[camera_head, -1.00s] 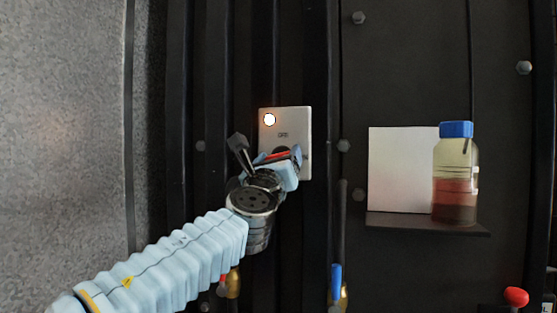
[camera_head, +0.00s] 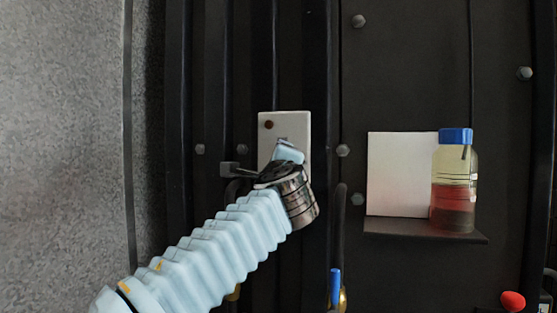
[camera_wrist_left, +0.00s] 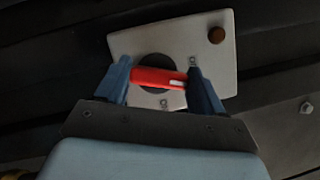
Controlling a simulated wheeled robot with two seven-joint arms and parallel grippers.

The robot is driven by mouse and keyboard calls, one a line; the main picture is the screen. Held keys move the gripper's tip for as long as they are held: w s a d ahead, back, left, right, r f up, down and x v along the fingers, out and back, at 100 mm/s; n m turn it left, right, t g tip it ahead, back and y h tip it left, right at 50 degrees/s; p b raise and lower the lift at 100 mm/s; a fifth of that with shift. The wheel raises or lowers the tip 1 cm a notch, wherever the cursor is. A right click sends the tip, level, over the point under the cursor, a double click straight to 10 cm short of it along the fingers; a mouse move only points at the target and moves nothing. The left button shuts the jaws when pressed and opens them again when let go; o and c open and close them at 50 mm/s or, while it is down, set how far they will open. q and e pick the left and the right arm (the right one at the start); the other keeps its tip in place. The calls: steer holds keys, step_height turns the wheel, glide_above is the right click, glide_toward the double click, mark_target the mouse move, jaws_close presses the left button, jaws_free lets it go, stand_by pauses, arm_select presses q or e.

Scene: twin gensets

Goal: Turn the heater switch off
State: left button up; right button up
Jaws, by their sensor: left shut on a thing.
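The heater switch panel (camera_head: 293,121) is a pale plate on the dark wall. Its round lamp (camera_head: 268,124) is dark brown and unlit; it also shows in the left wrist view (camera_wrist_left: 216,35). In the left wrist view the red switch handle (camera_wrist_left: 150,77) lies across a black round base on the plate (camera_wrist_left: 190,32). My left gripper (camera_wrist_left: 160,80) is shut on the red handle, one blue finger at each end. In the head view my left gripper (camera_head: 288,154) covers the handle and the lower part of the plate. My right gripper is in neither view.
A small shelf (camera_head: 400,229) to the right holds a bottle (camera_head: 455,185) with a blue cap and red liquid, beside a white card (camera_head: 398,173). A blue-handled valve (camera_head: 336,287) and a red knob (camera_head: 513,301) are low down. Bolts stud the dark wall.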

arm_select(q)
steer(key=shift+a+n+g+y, duration=0.1)
steer(key=shift+n+g+y, duration=0.45)
steer(key=shift+n, duration=1.65)
steer(key=shift+g+h, duration=0.25)
steer(key=o, duration=1)
steer(key=shift+o, duration=0.2)
steer(key=s+d+b, duration=0.1)
steer(key=s+b, duration=0.3)
steer(key=s, duration=0.9)
steer(key=shift+s, duration=0.35)
